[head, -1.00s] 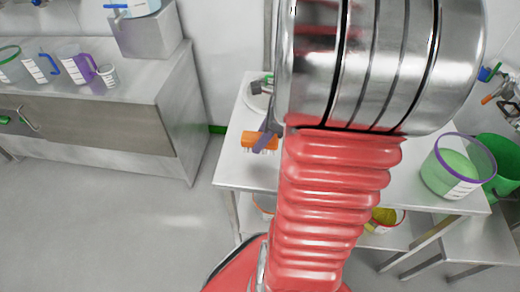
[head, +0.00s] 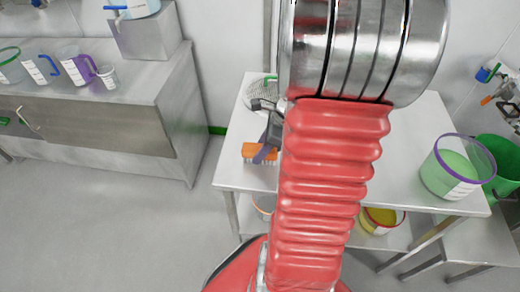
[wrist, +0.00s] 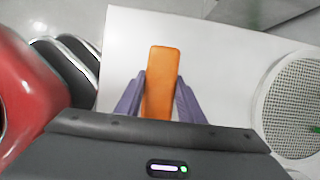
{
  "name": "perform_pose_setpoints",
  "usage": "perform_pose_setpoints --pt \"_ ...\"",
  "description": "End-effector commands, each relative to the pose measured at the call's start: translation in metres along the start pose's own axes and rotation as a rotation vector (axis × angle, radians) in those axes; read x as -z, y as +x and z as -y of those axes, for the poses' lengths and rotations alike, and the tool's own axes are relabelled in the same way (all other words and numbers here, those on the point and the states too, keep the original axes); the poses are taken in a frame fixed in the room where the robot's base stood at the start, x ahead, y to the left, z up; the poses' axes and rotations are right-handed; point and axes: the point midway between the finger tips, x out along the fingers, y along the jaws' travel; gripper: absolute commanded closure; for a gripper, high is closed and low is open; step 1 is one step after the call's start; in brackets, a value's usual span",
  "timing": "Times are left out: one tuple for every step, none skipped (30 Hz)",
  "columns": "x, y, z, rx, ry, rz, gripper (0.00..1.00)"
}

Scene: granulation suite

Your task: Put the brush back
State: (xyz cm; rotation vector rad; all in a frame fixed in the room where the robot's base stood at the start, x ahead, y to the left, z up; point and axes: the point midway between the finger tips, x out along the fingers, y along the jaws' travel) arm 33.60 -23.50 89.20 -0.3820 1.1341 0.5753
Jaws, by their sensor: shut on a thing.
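The orange brush (head: 254,151), its pale bristles facing down, is near the left front of the white table (head: 238,177). My gripper (head: 266,153) has its purple fingers closed around the brush. In the wrist view the orange back of the brush (wrist: 158,75) is between the two purple fingers (wrist: 157,98), sticking out beyond their tips. I cannot tell whether the bristles touch the table top. My red arm hides the middle of the table in the head view.
A round sieve (wrist: 292,105) lies on the table, right of my gripper in the wrist view. A purple-rimmed tub (head: 456,170) of green stuff stands at the table's right. A yellow-filled bucket (head: 381,218) is on the lower shelf. A steel bench (head: 130,110) with jugs is at left.

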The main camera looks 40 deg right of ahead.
Motion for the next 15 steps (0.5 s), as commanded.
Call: perform_pose_setpoints --pt "-0.0001 -0.0002 0.0001 0.000 0.000 0.000 0.93" --pt "-0.0001 -0.0001 0.0001 0.000 0.000 0.000 0.93" --pt "0.0000 0.0003 0.0001 0.000 0.000 0.000 0.93" --pt "0.0002 0.0009 0.0000 0.000 0.000 0.000 0.93" --pt "0.0005 0.0015 0.0000 0.000 -0.001 0.000 0.93" --pt "0.0005 0.0017 0.0000 0.000 -0.001 0.000 0.64" --pt "0.0005 0.0015 0.0001 0.000 -0.001 0.000 0.62" --pt "0.0005 0.0015 0.0000 0.000 -0.001 0.000 0.60" --pt "0.0004 0.0015 0.0000 0.000 -0.001 0.000 0.57" --pt "0.0004 0.0015 0.0000 0.000 -0.001 0.000 0.55" --pt "0.0004 0.0015 0.0000 0.000 -0.001 0.000 0.53" --pt "0.0004 0.0015 0.0000 0.000 -0.001 0.000 0.50" --pt "0.0004 0.0015 0.0000 0.000 -0.001 0.000 0.48" --pt "0.0004 0.0015 0.0000 0.000 -0.001 0.000 0.47" --pt "0.0003 0.0015 0.0000 0.000 -0.001 0.000 0.47"
